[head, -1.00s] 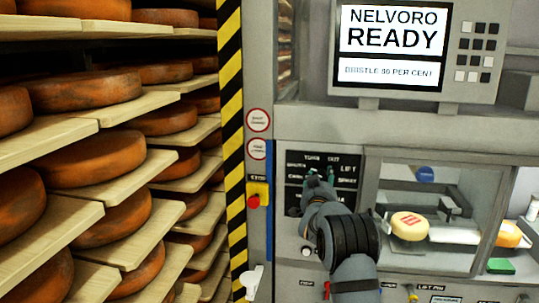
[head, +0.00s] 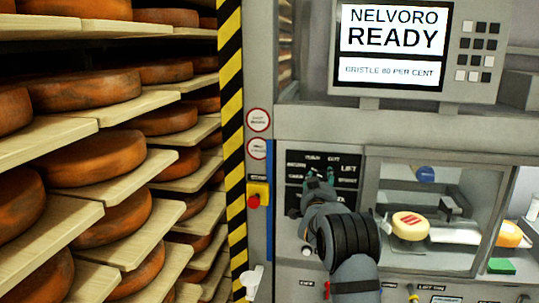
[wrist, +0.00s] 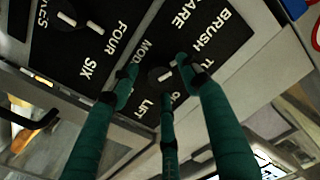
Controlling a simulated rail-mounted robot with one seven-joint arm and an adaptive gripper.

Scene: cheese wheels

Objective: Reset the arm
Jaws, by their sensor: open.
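My gripper (head: 318,180) has dark green fingers and is in front of the black control panel (head: 293,168) on the grey machine. In the wrist view my gripper (wrist: 160,80) is open, its fingertips spread around a round black knob (wrist: 154,77) with a pale mark. I cannot tell whether the fingers touch the knob. Lettering around it includes BRUSH, CARE and LIFT. A second knob (wrist: 67,18) sits near the labels FOUR and SIX. My forearm hides part of the machine front in the head view.
A screen (head: 392,40) above reads NELVORO READY. Shelves (head: 60,225) of orange cheese wheels (head: 92,160) stand on the left. A red button on a yellow box (head: 258,192) is left of the panel. A window (head: 410,180) on the right shows a pale cheese (head: 410,225).

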